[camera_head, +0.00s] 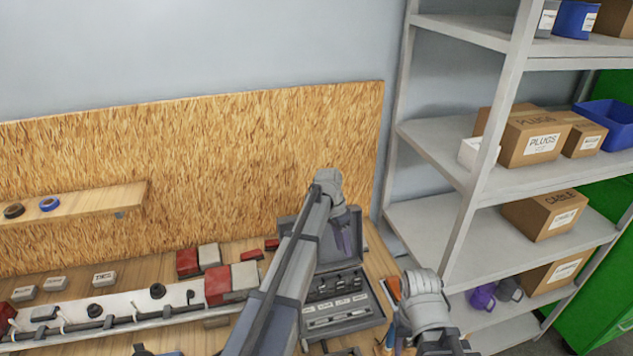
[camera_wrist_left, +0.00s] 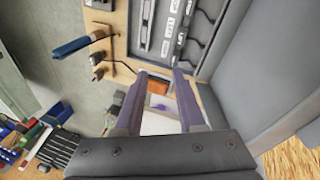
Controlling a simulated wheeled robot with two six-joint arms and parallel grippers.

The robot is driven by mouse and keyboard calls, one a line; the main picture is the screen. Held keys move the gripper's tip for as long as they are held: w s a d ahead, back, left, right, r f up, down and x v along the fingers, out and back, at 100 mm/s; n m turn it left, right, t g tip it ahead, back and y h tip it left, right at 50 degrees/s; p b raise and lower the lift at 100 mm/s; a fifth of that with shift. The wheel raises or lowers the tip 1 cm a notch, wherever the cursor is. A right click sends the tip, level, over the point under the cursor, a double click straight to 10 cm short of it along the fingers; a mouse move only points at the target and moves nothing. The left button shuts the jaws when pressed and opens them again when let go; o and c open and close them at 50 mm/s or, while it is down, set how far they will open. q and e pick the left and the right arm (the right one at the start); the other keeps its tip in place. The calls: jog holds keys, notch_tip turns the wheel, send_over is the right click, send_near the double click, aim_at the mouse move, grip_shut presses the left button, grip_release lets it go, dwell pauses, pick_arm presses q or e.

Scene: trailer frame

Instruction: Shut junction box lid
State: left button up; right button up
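The junction box (camera_head: 375,309) is a grey case on the bench, right of centre in the head view, with several labelled parts inside. Its lid (camera_head: 353,224) stands raised at the back edge, so the box is open. My left arm crosses in front and hides part of both. My left gripper (camera_head: 343,244) hangs in front of the lid, fingers pointing down.
Red and grey blocks (camera_head: 231,283) and a white rail (camera_head: 115,305) lie left of the box. Hand tools (camera_head: 391,290) are at its right. A grey shelf rack (camera_head: 450,155) with cartons stands to the right. A chipboard panel (camera_head: 220,160) backs the bench.

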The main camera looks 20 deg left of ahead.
pick_arm(q)
jog(key=w+a+r+m+t+h+p, duration=0.1)
jog(key=w+a+r+p, duration=0.2)
jog(key=w+a+r, duration=0.35)
jog(key=w+a+r+m+h+p, duration=0.2)
jog(key=w+a+r+p, duration=0.15)
jog(key=w+a, duration=0.5)
pick_arm(e)
notch_tip(320, 180, up, 9)
pick_arm(q)
notch_tip(320, 180, down, 7)
jog(key=s+d+b, duration=0.2)
jog(key=b, duration=0.5)
jog(key=shift+r+y, duration=0.2)
jog(key=shift+y, duration=0.1)
pick_arm(e)
notch_tip(320, 180, down, 7)
jog(key=shift+f, duration=0.2)
pick_arm(q)
jog(key=shift+c, duration=0.4)
grip_shut()
